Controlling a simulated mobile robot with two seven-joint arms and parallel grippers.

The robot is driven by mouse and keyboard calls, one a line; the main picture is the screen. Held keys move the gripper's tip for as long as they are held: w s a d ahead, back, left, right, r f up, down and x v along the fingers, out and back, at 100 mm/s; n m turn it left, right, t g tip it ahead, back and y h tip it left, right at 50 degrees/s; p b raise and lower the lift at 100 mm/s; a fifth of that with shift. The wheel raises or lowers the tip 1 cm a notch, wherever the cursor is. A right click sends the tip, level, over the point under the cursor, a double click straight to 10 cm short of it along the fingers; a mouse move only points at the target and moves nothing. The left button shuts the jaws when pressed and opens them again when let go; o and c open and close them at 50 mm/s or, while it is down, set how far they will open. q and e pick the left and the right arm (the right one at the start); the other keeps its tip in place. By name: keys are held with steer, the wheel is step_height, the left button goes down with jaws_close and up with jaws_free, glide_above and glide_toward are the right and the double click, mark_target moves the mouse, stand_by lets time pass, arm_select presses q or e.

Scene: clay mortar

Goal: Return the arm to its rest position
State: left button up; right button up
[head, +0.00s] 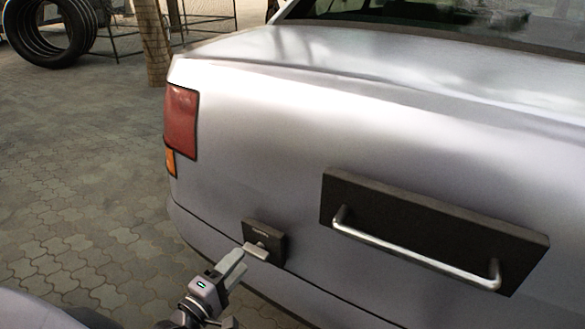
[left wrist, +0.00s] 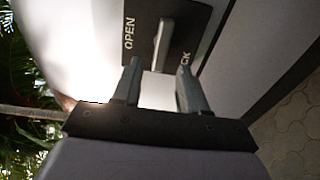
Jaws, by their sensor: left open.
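My left gripper (head: 236,268) is in the lower middle of the head view, just in front of the car's rear. In the left wrist view my left gripper (left wrist: 159,78) has its two fingers apart, with nothing held between them. Ahead of the fingers is a dark latch plate (left wrist: 182,18) marked "OPEN", with a second word partly hidden by a finger. Its grey lever (left wrist: 163,42) stands beyond the gap between the fingertips; I cannot tell whether they touch it. The latch plate (head: 277,246) also shows in the head view, with the lever sticking out. My right gripper is not in view.
The silver car (head: 250,130) fills the right side. A dark panel with a metal bar handle (head: 415,257) is right of the latch. A red tail light (head: 181,122) is at the car's corner. Open paving (head: 80,180) lies left; tires (head: 48,30) and a trunk (head: 152,40) stand behind.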

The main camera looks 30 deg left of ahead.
arm_select(q)
steer(key=s+d+f+m+g+h, duration=0.1)
steer(key=s+d+f+m+g, duration=0.1)
steer(key=s+d+m+g, duration=0.45)
steer(key=s+d+f+m+g+h, duration=0.1)
steer(key=s+d+f+m, duration=0.25)
steer(key=d+m, duration=0.6)
steer(key=s+a+r+m+p, duration=0.1)
steer(key=a+r+p, duration=0.1)
steer(key=r+p, duration=0.6)
steer(key=s+a+r+m+y+p, duration=0.1)
steer(key=a+r+m+p, duration=0.1)
steer(key=r+p, duration=0.5)
steer(key=p, duration=0.4)
steer(key=shift+s+a+r+m, duration=0.2)
steer(key=shift+s+r+m, duration=0.1)
steer(key=shift+r, duration=0.1)
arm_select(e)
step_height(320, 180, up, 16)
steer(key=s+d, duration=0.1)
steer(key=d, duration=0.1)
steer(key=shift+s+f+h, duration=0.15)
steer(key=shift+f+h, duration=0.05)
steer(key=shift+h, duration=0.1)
